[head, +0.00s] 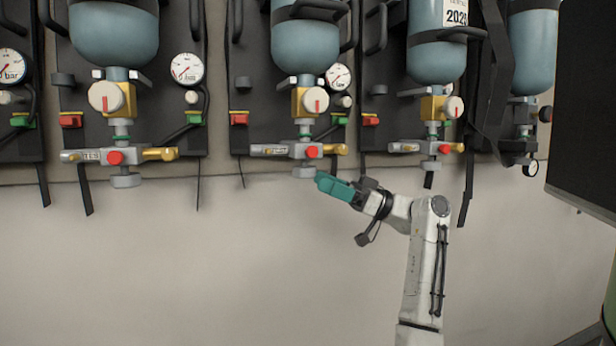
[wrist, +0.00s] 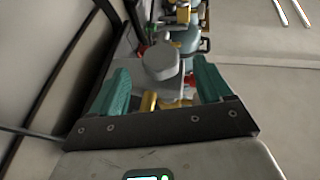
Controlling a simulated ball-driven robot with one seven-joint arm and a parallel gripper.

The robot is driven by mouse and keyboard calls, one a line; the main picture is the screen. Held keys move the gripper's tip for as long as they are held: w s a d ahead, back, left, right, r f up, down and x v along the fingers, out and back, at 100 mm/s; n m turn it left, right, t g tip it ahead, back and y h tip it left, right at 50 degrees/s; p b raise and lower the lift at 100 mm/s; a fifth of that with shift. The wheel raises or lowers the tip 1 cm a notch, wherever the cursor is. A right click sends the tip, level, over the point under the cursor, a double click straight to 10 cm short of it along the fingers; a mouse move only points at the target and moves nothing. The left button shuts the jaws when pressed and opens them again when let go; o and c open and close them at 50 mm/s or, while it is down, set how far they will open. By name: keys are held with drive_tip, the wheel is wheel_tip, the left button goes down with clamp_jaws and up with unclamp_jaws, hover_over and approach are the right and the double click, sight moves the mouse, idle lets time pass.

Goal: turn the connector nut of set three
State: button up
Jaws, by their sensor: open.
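Several breathing sets hang on the wall in the head view. The set at the middle, third from the left counting the cut-off one, has a blue-grey cylinder (head: 305,45) and a grey round connector nut (head: 304,177) at its lower end. I see no set number on it. My gripper (head: 322,179), with teal fingers, is just right of and slightly below this nut. In the wrist view a grey nut (wrist: 160,62) shows between the two open, parted fingers (wrist: 162,80), near their tips. I cannot tell whether either finger touches it.
Black straps dangle below the sets. The pale wall (head: 150,270) below is clear.

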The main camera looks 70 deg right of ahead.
drive_tip(key=v, duration=0.3)
drive_tip(key=shift+s+d+f, duration=0.1)
drive_tip(key=shift+s+f, duration=0.05)
drive_tip(key=shift+s, duration=0.05)
idle(0.4)
